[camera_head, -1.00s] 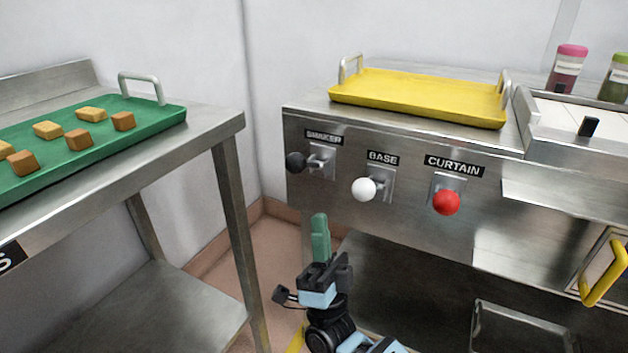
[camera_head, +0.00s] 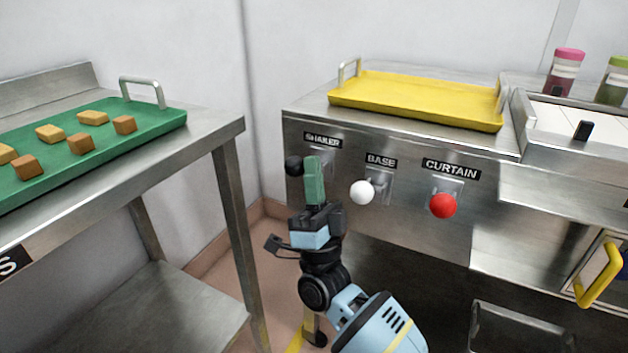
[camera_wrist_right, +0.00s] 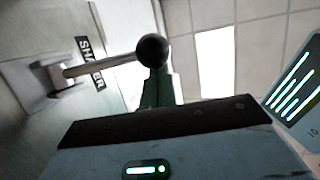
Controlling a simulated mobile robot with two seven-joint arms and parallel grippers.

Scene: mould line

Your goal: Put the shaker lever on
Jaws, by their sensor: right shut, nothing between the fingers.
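The shaker lever (camera_head: 293,165) has a black ball knob and sits under the SHAKER label on the steel front panel. My right gripper (camera_head: 314,178), with green fingers, is shut and empty. In the head view it stands just right of the knob and hides most of the lever's rod and plate. In the right wrist view the lever's knob (camera_wrist_right: 152,50), metal rod and wall plate show in full, with the knob in front of part of the green fingers (camera_wrist_right: 160,88). I cannot tell whether they touch. My left gripper is not in view.
A white BASE knob (camera_head: 362,192) and a red CURTAIN knob (camera_head: 443,205) are close to the right on the same panel. A yellow tray (camera_head: 415,97) lies on top. A green tray (camera_head: 165,118) with several small blocks is on the left table.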

